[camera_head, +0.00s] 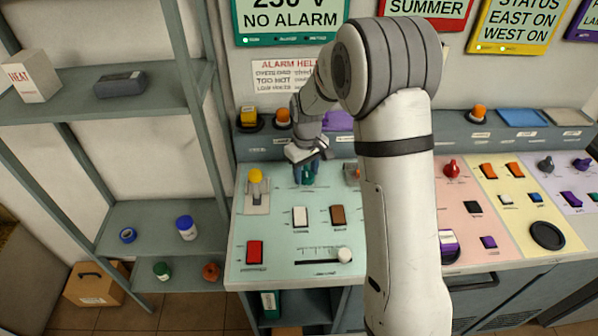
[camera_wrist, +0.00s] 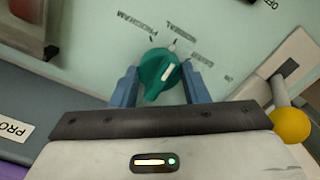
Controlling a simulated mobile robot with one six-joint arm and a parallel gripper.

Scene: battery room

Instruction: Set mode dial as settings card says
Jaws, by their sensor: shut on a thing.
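A teal mode dial (camera_wrist: 158,77) sits on the pale green panel in the wrist view, with a white line on its face. The line points toward the upper right, near the middle of several small labels around the dial. The labels are upside down and hard to read; one looks like PROGRAM. My gripper (camera_wrist: 160,88) has its blue fingers on either side of the dial and is shut on it. In the head view my gripper (camera_head: 306,172) reaches down to the dial, which it mostly hides. I cannot tell which sign or card is the settings card.
A yellow-knobbed lever (camera_head: 256,177) stands left of the gripper. A white rocker (camera_head: 300,216), a brown rocker (camera_head: 338,215) and a red switch (camera_head: 255,252) lie nearer the front. Signs hang behind, one reading SUMMER (camera_head: 426,8). My arm hides part of the panel.

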